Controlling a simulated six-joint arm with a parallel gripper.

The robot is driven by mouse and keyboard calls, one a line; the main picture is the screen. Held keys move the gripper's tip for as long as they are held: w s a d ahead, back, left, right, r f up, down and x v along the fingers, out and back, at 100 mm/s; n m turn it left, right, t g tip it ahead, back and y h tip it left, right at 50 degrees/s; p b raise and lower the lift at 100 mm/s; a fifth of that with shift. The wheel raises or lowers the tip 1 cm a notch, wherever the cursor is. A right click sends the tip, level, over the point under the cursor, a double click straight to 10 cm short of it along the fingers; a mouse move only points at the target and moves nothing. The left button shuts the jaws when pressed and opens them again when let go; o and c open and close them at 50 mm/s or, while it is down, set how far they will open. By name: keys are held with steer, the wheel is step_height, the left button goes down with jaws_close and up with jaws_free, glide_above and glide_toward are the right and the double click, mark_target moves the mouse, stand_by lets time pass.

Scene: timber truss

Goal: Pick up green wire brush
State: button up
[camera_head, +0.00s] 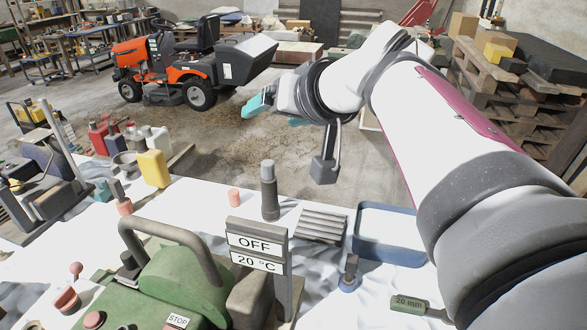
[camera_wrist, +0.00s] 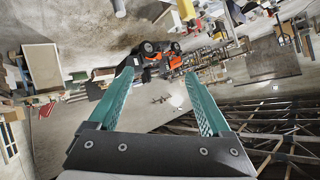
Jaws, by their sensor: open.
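I cannot make out a wire brush for certain in either view. A green flat handle marked 20 mm (camera_head: 408,304) lies on the white-covered table at the lower right of the head view. Its right end runs behind my arm, so I cannot tell what tool it is. My gripper (camera_head: 270,117) is raised in the air beyond the table's far side, well away from that handle. In the wrist view my gripper (camera_wrist: 158,75) has its two teal fingers wide apart, with nothing between them.
A green machine (camera_head: 175,280) with a grey handle and an OFF sign (camera_head: 255,243) fills the table's front. A blue-rimmed tray (camera_head: 390,252), a ribbed grey block (camera_head: 321,225) and a dark cylinder (camera_head: 269,192) stand nearby. A yellow container (camera_head: 153,169) is at the left.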

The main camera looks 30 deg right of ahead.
steer(key=d+r+m+h, duration=0.1)
steer(key=d+r+h, duration=0.1)
steer(key=d, duration=0.4)
steer(key=s+d+f+m+g+h, duration=0.1)
steer(key=s+d+f+m+g, duration=0.2)
steer(key=s+d+f+m, duration=0.45)
steer(key=s+d+f+m+g, duration=0.25)
steer(key=s+d+f, duration=0.3)
steer(key=f, duration=0.45)
steer(key=s+f+m+g+y, duration=0.1)
steer(key=s+f+m+g, duration=0.1)
steer(key=s+f+m, duration=0.45)
steer(key=s+a+f+m+g+y, duration=0.1)
steer(key=s+f+g, duration=0.15)
steer(key=s, duration=0.75)
steer(key=s+f+m+g+y, duration=0.1)
steer(key=s+f+m+g, duration=0.1)
steer(key=s+f+m, duration=0.45)
steer(key=f, duration=0.4)
steer(key=f+n, duration=0.1)
steer(key=f, duration=0.4)
steer(key=s+f+n, duration=0.1)
steer(key=f, duration=0.4)
steer(key=shift+f, duration=0.1)
jaws_close()
